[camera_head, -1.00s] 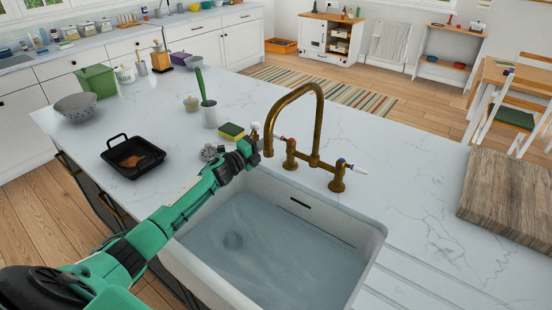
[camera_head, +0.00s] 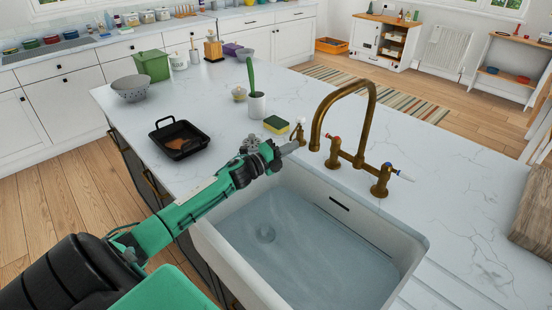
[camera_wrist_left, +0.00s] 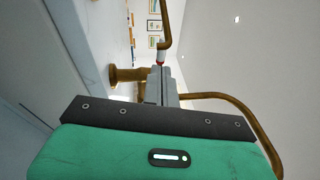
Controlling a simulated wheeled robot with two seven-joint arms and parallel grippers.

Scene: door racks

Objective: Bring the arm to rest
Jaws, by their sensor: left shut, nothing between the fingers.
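My green left arm reaches in from the lower left of the head view, over the left edge of the sink. Its left gripper (camera_head: 290,147) is shut and empty, just left of the brass tap (camera_head: 320,125). In the left wrist view the shut grey fingers (camera_wrist_left: 161,75) point at the tap's brass body (camera_wrist_left: 128,75). A white-and-red tap handle shows just beyond the fingertips there. I cannot tell whether the fingers touch the tap. My right gripper is in neither view.
The white sink (camera_head: 413,248) holds water. Near the gripper are a sponge (camera_head: 277,124), a white pot with a green-handled brush (camera_head: 257,105) and a black pan (camera_head: 180,138). A wooden board (camera_head: 530,220) lies at the right. The counter between tap and board is clear.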

